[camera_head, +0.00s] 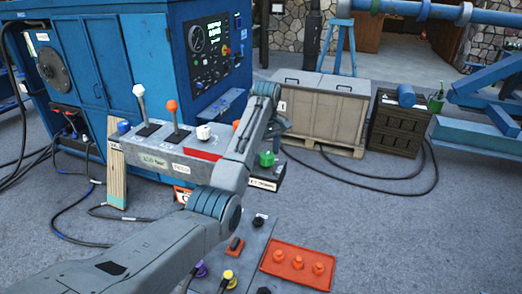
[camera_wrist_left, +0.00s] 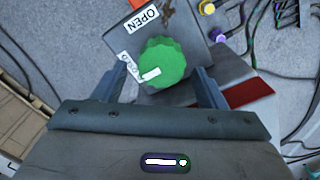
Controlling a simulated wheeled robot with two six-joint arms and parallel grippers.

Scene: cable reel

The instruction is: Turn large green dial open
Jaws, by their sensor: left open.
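The large green dial (camera_head: 266,158) sits on a small dark box at the right end of the grey lever console. In the left wrist view the dial (camera_wrist_left: 168,60) has a ribbed edge and a white pointer mark (camera_wrist_left: 151,73) towards the lower left. An OPEN label (camera_wrist_left: 142,18) is above it, and a second label (camera_wrist_left: 127,65), partly hidden, is to its left. My left gripper (camera_head: 276,127) is over the dial, pointing down. Its open fingers (camera_wrist_left: 160,75) stand either side of the dial, with gaps visible. Contact is not visible. My right gripper is out of view.
The grey console (camera_head: 150,160) with several levers stands left of the dial. A low panel with an orange-red button plate (camera_head: 298,265) is in front. A wooden crate (camera_head: 322,110) and a dark crate (camera_head: 398,125) stand behind. Cables lie on the floor.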

